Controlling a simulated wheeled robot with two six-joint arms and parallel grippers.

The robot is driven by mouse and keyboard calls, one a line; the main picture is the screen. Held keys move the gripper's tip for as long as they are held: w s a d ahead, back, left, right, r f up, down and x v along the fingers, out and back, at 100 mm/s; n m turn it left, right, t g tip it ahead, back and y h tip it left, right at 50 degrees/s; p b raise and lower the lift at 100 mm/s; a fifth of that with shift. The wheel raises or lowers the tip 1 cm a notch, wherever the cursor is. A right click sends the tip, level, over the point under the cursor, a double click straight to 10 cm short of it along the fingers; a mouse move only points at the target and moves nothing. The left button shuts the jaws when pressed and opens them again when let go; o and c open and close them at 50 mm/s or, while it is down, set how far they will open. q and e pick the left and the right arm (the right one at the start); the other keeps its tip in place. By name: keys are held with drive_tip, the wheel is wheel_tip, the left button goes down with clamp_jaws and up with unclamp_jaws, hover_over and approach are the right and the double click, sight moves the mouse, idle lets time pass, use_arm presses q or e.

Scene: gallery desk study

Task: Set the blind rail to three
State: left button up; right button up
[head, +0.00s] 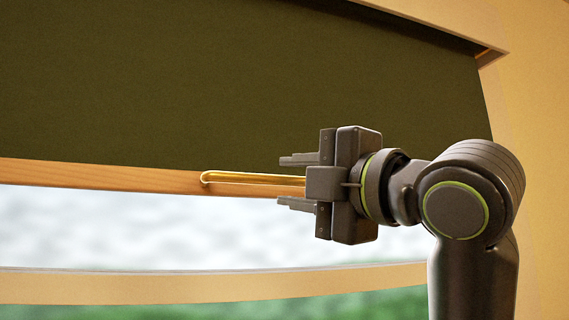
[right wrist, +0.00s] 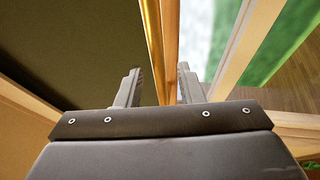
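A dark olive blind (head: 230,80) hangs across the window, with a pale wooden rail (head: 100,175) along its lower edge. A brass pull bar (head: 240,178) runs along the front of the rail. My right gripper (head: 285,182) is at the right end of the bar with its fingers apart, one above and one below the bar's line. In the right wrist view the brass bar (right wrist: 151,40) and the wooden rail (right wrist: 171,40) pass between the two spread fingers (right wrist: 158,82), with gaps at both sides. No numbers or marks show on the window frame. My left gripper is not in view.
Below the rail is an open strip of bright window (head: 120,230), then a curved wooden sill bar (head: 150,285). A wooden frame post and yellow wall (head: 540,150) stand at the right. A wooden floor (right wrist: 290,85) shows in the right wrist view.

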drive_tip(key=shift+p+x, duration=0.3)
drive_tip(key=shift+x, duration=0.95)
clamp_jaws()
